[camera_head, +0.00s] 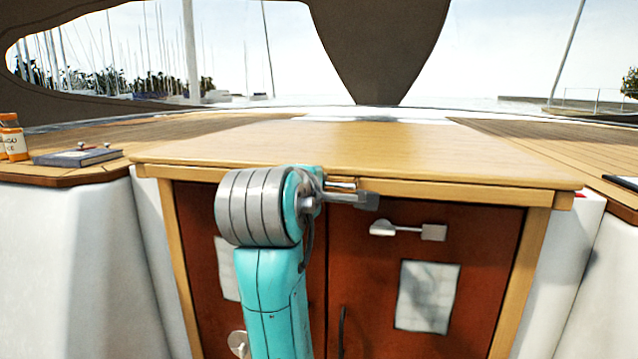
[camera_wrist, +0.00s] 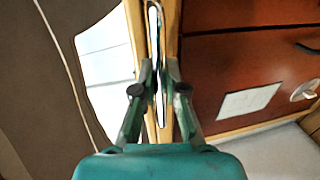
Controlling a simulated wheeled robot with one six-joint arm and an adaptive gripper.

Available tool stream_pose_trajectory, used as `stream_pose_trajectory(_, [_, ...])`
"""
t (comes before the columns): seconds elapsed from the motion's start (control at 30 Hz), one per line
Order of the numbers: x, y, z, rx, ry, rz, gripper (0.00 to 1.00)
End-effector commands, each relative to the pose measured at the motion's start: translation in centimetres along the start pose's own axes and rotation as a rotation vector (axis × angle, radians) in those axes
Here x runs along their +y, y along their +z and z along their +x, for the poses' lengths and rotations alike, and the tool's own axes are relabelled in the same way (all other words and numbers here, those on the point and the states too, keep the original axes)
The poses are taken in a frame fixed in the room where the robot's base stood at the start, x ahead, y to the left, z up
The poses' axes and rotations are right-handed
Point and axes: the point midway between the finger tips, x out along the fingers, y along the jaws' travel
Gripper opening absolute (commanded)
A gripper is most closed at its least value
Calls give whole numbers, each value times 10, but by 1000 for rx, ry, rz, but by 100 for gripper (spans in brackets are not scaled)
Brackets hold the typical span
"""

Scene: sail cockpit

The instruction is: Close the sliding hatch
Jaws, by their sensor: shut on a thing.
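The sliding hatch (camera_head: 370,146) is a light wooden panel lying flat above the red-brown cabin doors, seen in the head view. A slim metal handle (camera_head: 342,184) shows at its front edge, partly behind my arm. In the wrist view the handle (camera_wrist: 154,22) is a narrow upright metal loop along the wooden edge. My gripper (camera_wrist: 159,75) has its two fingers on either side of the handle and is shut on it. In the head view my arm rises in front of the doors and hides most of the gripper.
Red-brown doors (camera_head: 470,250) below carry a metal latch (camera_head: 408,230) and a paper sheet (camera_head: 427,296). White cockpit walls (camera_head: 80,260) stand on both sides.

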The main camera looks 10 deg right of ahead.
Motion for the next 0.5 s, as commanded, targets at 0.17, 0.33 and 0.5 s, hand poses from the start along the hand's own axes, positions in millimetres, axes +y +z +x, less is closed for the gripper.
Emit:
stream_pose_trajectory(0.17, [-3,-2,-2,3,-8,0,14])
stream_pose_trajectory(0.33, [-3,-1,-2,2,-7,1,37])
stream_pose_trajectory(0.5, [-2,-1,-1,1,-5,1,37])
